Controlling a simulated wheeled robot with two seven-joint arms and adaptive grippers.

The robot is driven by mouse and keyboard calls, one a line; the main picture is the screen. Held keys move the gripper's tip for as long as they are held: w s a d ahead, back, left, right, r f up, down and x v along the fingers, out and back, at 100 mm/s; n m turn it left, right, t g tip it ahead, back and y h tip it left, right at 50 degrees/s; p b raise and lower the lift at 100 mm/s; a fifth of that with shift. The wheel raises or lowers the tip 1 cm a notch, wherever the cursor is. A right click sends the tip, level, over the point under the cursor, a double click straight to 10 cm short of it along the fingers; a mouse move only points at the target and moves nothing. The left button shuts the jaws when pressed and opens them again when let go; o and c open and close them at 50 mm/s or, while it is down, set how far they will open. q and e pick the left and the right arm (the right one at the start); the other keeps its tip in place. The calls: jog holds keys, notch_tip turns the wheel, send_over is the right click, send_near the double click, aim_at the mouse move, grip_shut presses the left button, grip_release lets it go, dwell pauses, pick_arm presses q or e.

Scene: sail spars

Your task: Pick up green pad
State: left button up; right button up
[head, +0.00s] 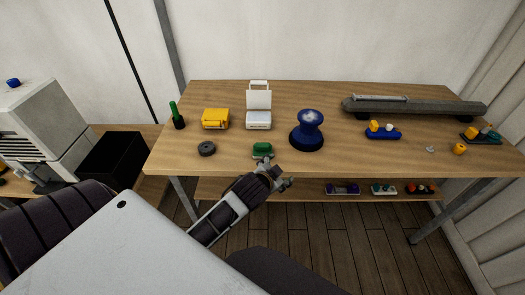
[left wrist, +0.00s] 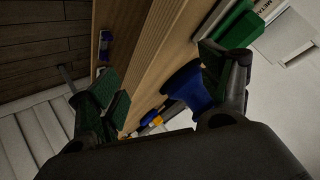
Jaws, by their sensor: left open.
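The green pad (head: 262,148) lies near the front edge of the wooden table, left of the blue spool-shaped thing. In the left wrist view a green block (left wrist: 234,20), which looks like the pad, shows at the top right, beyond the right finger. My left gripper (head: 280,177) is just in front of the table edge, to the lower right of the pad. Its fingers (left wrist: 163,92) are wide apart with nothing between them. The pad lies outside the jaws. My right gripper is in neither view.
The blue spool (head: 308,131) stands right of the pad. A black ring (head: 206,149), a yellow box (head: 215,118) and a white case (head: 258,116) lie left and behind. A long grey bar (head: 415,106) lies at the back right. A lower shelf (head: 300,190) runs beneath.

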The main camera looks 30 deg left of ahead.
pick_arm(q)
jog(key=w+d+r+m+t+h, duration=0.2)
jog(key=w+r+m+t, duration=0.1)
jog(key=r, duration=0.3)
jog(key=w+d+r+m+t+h, duration=0.1)
jog(key=w+d+r+m+t, duration=0.2)
jog(key=r, duration=0.4)
jog(key=w+d+r+m+t+h, duration=0.2)
jog(key=w+r+m+t, duration=0.15)
jog(key=r, duration=0.25)
jog(key=s+d+r+m+g+h, duration=0.25)
jog(key=d+m+g+h, duration=0.4)
jog(key=m, duration=0.55)
jog(key=s+d+r+m+g+h, duration=0.1)
jog(key=d+r+m+g+h, duration=0.3)
jog(key=m+h, duration=0.6)
jog(key=a+f+m+g+y, duration=0.7)
jog(key=f+m+g+y, duration=0.1)
jog(key=f+m+y, duration=0.25)
jog(key=a+f+g+y, duration=0.1)
jog(key=a+y, duration=0.7)
jog(key=a, duration=1.4)
jog(key=shift+w+m, duration=0.15)
jog(key=shift+m, duration=0.15)
